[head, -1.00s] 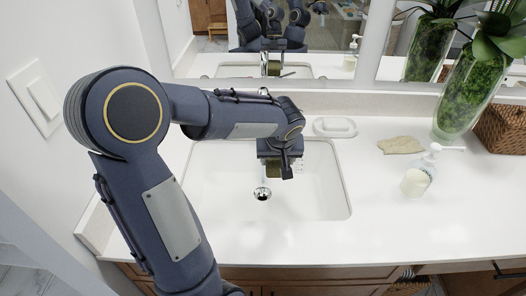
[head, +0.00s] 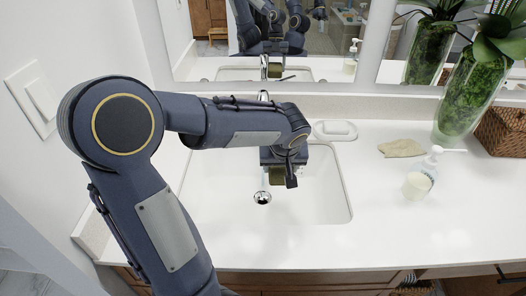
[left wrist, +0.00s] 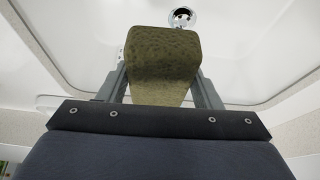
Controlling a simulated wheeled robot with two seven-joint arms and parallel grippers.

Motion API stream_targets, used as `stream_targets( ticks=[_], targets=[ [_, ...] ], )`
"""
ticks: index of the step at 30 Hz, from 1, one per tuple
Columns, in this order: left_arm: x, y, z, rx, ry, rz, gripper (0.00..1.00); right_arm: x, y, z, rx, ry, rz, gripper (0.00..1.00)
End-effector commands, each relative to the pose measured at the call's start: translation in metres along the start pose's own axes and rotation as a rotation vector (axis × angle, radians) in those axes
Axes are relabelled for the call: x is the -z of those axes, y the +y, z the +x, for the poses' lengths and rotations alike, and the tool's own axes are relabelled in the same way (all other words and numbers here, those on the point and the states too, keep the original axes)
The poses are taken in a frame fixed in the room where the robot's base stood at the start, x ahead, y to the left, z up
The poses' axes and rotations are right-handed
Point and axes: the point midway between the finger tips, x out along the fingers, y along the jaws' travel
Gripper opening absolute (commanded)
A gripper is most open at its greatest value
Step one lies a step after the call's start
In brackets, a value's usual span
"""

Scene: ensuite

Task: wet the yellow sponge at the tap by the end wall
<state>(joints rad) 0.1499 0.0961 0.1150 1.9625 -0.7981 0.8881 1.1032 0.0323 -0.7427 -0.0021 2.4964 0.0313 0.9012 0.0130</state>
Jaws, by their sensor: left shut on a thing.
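The yellow sponge, olive-yellow here, fills the space between the fingers in the left wrist view (left wrist: 163,58). My left gripper (head: 278,176) is shut on the sponge and holds it over the white sink basin (head: 318,195). Only a small part of the sponge shows under the gripper in the head view (head: 277,174). The tap (head: 263,97) stands behind the basin, mostly hidden by my left forearm. A stream of water cannot be made out. The drain (head: 262,197) lies below and left of the gripper. My right gripper is not in view.
A soap dish (head: 335,130) sits behind the basin's right corner. A mirror (head: 300,45) is behind. The front right counter is clear.

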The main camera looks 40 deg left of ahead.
Motion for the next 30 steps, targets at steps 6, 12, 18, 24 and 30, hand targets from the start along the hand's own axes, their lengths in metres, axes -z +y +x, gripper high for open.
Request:
stream_targets(
  ticks=[6, 12, 18, 24, 30],
  targets=[
    [0.0, 0.0, 0.0, 0.0, 0.0, 0.0, 0.4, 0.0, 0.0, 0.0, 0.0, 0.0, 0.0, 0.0],
    [0.0, 0.0, 0.0, 0.0, 0.0, 0.0, 0.4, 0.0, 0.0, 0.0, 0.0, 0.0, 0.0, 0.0],
    [-0.001, 0.001, -0.003, -0.001, 0.001, 0.001, 0.4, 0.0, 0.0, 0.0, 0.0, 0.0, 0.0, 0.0],
    [-0.009, 0.008, -0.019, -0.002, 0.002, 0.003, 0.4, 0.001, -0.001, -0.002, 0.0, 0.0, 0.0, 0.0],
    [-0.017, 0.014, -0.037, -0.002, 0.002, 0.002, 0.4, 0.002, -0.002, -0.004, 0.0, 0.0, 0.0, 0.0]
  ],
)
